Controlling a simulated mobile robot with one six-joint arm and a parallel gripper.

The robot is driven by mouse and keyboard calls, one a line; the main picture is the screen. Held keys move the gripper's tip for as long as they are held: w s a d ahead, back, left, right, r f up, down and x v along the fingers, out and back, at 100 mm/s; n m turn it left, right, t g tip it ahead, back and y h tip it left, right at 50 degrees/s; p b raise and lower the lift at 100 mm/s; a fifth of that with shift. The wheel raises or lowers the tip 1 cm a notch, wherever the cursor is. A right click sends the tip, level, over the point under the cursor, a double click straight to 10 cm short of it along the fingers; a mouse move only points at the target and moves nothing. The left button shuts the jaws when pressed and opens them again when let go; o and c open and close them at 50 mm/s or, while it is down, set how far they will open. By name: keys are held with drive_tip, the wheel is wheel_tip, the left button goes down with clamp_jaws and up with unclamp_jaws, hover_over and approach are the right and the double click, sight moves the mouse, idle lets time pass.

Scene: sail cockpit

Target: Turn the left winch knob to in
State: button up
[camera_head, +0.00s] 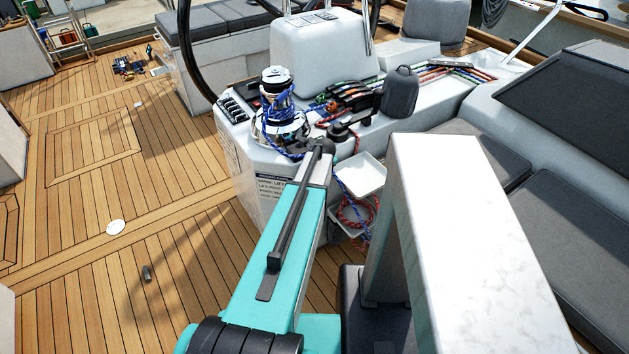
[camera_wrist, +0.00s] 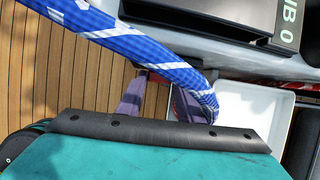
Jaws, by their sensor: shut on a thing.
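The left winch (camera_head: 280,115) has blue rope wound around its drum and stands on the near corner of the white console. My gripper is at the console's front, just right of the winch base; its tips do not show clearly in the head view. In the wrist view the purple fingers of my gripper (camera_wrist: 158,98) reach up behind a blue rope (camera_wrist: 120,38). They are a little apart and shut on what appears to be the left winch knob, which the rope hides. The knob's setting cannot be seen.
The blue rope crosses close in front of my fingers. A white tray (camera_head: 362,176) sticks out right of my gripper, with red and blue line (camera_head: 355,212) hanging below it. A dark grey winch cover (camera_head: 398,93) stands behind. Open teak deck (camera_head: 150,200) lies left.

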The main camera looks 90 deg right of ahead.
idle(0.4)
drive_tip(key=o, duration=1.1)
drive_tip(key=shift+b+v, duration=0.95)
drive_tip(key=shift+v, duration=5.95)
drive_tip(key=shift+w+a+f, duration=0.1)
drive_tip(key=shift+a, duration=0.1)
